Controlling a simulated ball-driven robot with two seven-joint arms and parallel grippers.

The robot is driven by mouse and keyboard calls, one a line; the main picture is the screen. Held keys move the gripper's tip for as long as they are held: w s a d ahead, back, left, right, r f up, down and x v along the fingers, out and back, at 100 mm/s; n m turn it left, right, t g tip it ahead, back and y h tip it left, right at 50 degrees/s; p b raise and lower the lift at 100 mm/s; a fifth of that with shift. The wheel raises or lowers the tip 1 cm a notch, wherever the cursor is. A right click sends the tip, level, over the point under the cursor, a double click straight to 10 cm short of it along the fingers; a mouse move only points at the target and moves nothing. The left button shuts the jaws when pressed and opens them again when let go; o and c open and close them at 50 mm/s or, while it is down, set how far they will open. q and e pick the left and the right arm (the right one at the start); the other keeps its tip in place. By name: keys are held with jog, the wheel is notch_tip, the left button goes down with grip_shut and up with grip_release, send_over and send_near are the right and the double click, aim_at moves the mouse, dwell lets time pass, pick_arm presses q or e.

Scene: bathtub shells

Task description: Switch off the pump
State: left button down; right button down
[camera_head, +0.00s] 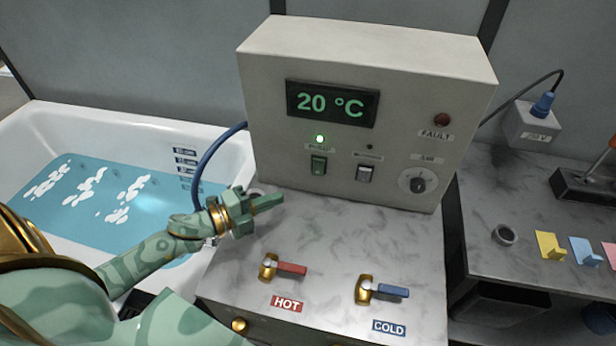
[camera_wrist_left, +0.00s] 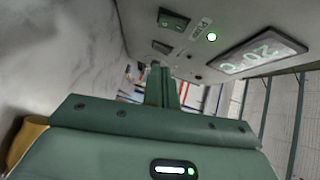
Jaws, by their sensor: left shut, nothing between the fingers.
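A cream control box (camera_head: 400,85) stands on the marble counter. A green rocker switch (camera_head: 318,165) is on its front, below a lit green lamp (camera_head: 319,139); the small label between them is hard to read. A grey-white rocker switch (camera_head: 365,173) sits to its right, under a dark lamp. In the left wrist view the green switch (camera_wrist_left: 172,20) and the lit lamp (camera_wrist_left: 212,37) show at the top. My left gripper (camera_head: 276,199) is shut and empty, in front of the box, lower left of the green switch and apart from it. My right gripper is out of view.
The box's display (camera_head: 332,103) reads 20 °C. A red HOT lever (camera_head: 291,268) and a blue COLD lever (camera_head: 392,290) are on the counter (camera_head: 330,235). A bathtub (camera_head: 215,140) with water is at left, with a blue hose (camera_head: 205,160) beside the box.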

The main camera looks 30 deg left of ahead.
pick_arm(q)
send_near(320, 173)
jog(key=w+d, duration=0.2)
jog(key=d, duration=0.2)
jog(key=w, duration=0.3)
jog(key=shift+a+f, duration=0.35)
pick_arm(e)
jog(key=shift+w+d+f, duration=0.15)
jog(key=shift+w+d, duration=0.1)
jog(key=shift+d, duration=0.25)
pick_arm(q)
jog(key=shift+w+f+b, duration=0.15)
jog(key=shift+f+b, duration=0.3)
jog(key=shift+b, duration=0.75)
jog(key=shift+r+t, duration=0.3)
jog(key=shift+r, duration=0.05)
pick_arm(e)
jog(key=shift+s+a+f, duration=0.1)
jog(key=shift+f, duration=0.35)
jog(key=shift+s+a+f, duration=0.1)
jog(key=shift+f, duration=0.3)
